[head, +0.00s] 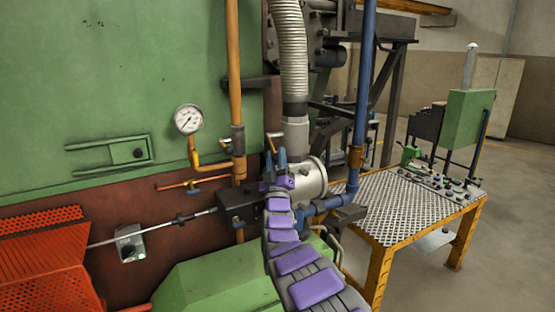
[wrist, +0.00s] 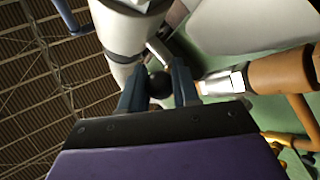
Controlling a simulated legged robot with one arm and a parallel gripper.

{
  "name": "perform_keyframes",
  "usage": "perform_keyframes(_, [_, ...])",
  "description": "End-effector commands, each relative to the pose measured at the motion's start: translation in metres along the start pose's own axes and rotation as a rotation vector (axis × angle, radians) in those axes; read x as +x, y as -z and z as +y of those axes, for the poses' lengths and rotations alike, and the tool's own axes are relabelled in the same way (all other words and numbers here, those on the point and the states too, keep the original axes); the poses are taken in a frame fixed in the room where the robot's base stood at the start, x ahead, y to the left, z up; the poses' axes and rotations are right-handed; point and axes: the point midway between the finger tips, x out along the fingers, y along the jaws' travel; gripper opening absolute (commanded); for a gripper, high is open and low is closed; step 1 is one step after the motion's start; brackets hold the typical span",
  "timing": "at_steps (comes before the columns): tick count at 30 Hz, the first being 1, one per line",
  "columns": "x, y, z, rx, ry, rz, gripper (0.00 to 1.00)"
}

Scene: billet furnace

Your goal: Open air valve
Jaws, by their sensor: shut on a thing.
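My gripper (head: 275,160) is at the end of my arm in the head view, beside the base of the white vertical duct and the orange pipe. In the wrist view its two dark fingers (wrist: 160,92) are shut on a small black round knob (wrist: 160,84). The knob appears to be the end of the air valve's handle, with a light metal lever (wrist: 158,48) just beyond it. The fingers and my arm hide much of the valve in the head view, so I cannot tell how far it is turned.
An orange vertical pipe (head: 233,85) and a pressure gauge (head: 188,119) stand to the left. The white duct (head: 296,115) and a blue pipe (head: 365,75) are close by. A metal-topped table (head: 385,205) is at right. Open floor (head: 525,200) lies farther right.

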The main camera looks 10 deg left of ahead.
Motion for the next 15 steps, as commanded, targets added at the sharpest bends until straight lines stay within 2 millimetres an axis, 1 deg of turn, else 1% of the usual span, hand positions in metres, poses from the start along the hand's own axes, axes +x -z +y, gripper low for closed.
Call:
perform_keyframes(11, [0.0000, 0.0020, -0.0013, 0.001, 0.001, 0.004, 0.00])
perform_keyframes(12, [0.0000, 0.0019, -0.0013, 0.001, 0.001, 0.004, 0.33])
perform_keyframes(15, [0.0000, 0.0019, -0.0010, 0.001, 0.001, 0.003, 0.42])
